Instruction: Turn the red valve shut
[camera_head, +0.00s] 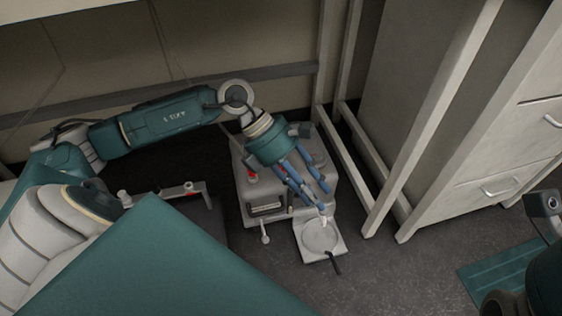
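A small red part (252,176), which may be the red valve, sits on the left side of the top of a pale grey machine (245,205) on the floor. It is small and partly shaded, so its turn position cannot be told. My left gripper (320,198) reaches over the machine, to the right of the red part and apart from it. Its blue fingers point down and right, with a gap between them and nothing clearly held. The fingers hide part of the machine's top. My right gripper is out of view.
A pale square plate with a round disc (320,237) and a dark handle lies in front of the machine. A metal bar with red bits (165,194) is at left. A white frame leg (385,205) and drawer cabinet (480,190) stand close on the right.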

